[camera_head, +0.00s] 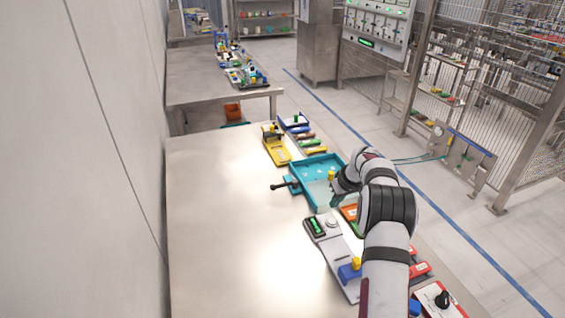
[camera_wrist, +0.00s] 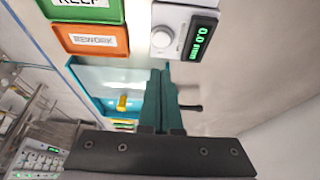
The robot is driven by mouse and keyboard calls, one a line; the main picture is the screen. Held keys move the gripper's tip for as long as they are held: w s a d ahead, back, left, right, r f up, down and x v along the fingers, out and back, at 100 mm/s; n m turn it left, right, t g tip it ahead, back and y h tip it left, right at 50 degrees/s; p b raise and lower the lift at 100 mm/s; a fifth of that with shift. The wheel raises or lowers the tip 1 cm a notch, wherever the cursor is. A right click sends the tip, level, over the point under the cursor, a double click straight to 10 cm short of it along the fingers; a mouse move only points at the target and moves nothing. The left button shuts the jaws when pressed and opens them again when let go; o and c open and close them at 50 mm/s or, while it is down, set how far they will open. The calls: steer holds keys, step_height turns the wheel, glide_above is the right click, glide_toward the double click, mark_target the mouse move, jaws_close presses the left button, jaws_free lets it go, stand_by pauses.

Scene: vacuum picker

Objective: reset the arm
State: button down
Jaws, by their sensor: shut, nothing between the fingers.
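My arm reaches in from the lower right of the head view, and my gripper (camera_head: 340,187) is over the right side of a teal tray (camera_head: 303,191). In the wrist view my gripper (camera_wrist: 160,72) is shut, its two fingers together with nothing between them. The teal tray also shows behind the fingers in the wrist view (camera_wrist: 92,76). A small yellow piece (camera_wrist: 123,103) lies in the tray, partly seen beside my gripper in the head view (camera_head: 331,175). My wrist hides part of the tray in the head view.
A device with a dial and green display (camera_head: 315,226) stands in front of the tray; a blue and yellow part (camera_head: 350,271) is near it. An orange REWORK bin (camera_wrist: 90,40) and green KEEP bin (camera_wrist: 85,10) are alongside. The table's left side (camera_head: 220,230) is clear.

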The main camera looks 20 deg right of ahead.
steer(key=s+a+r+m+g+y, duration=0.1)
steer(key=s+a+r, duration=0.6)
steer(key=a+r, duration=0.55)
steer(key=s+a+r+m+g, duration=0.2)
steer(key=s+a+r, duration=0.1)
steer(key=s+a, duration=0.9)
steer(key=s+a+f+m+g, duration=0.1)
steer(key=s+a, duration=0.2)
steer(key=s, duration=0.8)
steer(key=s+a+f+m, duration=0.1)
steer(key=s+a, duration=0.2)
steer(key=s, duration=0.8)
steer(key=shift+s+f+m+g+y, duration=0.25)
steer(key=shift+s+m+g+y, duration=0.05)
steer(key=shift+s+g+y, duration=0.1)
